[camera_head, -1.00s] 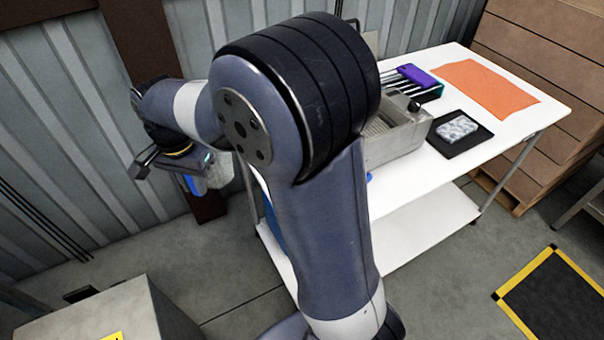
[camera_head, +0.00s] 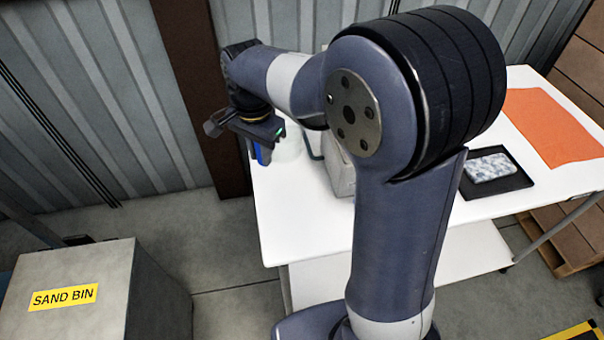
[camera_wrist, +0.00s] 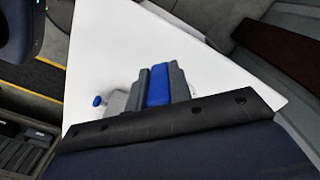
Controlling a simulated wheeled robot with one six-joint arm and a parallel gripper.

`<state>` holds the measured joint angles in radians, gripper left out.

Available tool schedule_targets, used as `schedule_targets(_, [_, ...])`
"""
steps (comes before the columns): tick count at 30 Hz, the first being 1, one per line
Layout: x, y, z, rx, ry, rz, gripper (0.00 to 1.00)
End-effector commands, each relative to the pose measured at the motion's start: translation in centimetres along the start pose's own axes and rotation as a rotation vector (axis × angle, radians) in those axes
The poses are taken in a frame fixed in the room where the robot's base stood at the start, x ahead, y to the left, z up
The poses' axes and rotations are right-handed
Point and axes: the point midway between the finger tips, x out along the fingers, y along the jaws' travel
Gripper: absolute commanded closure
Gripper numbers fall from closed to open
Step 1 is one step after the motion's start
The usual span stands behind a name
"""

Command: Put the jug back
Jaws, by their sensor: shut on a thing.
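The jug (camera_head: 288,150) is pale and translucent with a blue handle, and shows at the left end of the white table. My gripper (camera_head: 260,150) is shut on the blue handle. In the wrist view the blue handle (camera_wrist: 158,86) sits between the two grey fingers, and part of the jug's pale body (camera_wrist: 115,102) with a blue knob shows to the left. The gripper hides much of the jug. I cannot tell whether its base touches the table.
The white table (camera_head: 300,225) has a bare front left part. A grey box-like thing (camera_head: 340,172) stands just right of the jug, partly behind my arm. A black tray (camera_head: 495,172) and an orange sheet (camera_head: 550,125) lie farther right. A sand bin (camera_head: 75,270) stands front left.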

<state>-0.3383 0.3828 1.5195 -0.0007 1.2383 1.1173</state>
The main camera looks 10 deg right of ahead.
Motion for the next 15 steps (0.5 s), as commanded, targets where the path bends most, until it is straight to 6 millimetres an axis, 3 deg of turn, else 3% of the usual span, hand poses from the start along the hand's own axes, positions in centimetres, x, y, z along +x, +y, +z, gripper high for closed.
schedule_targets(4, [1.4, 0.0, 0.0, 0.000, -0.002, 0.004, 1.00])
schedule_targets(9, [4.7, 0.1, 0.0, 0.000, -0.002, 0.005, 1.00])
schedule_targets(15, [6.7, 0.0, 0.0, 0.000, -0.001, 0.003, 1.00])
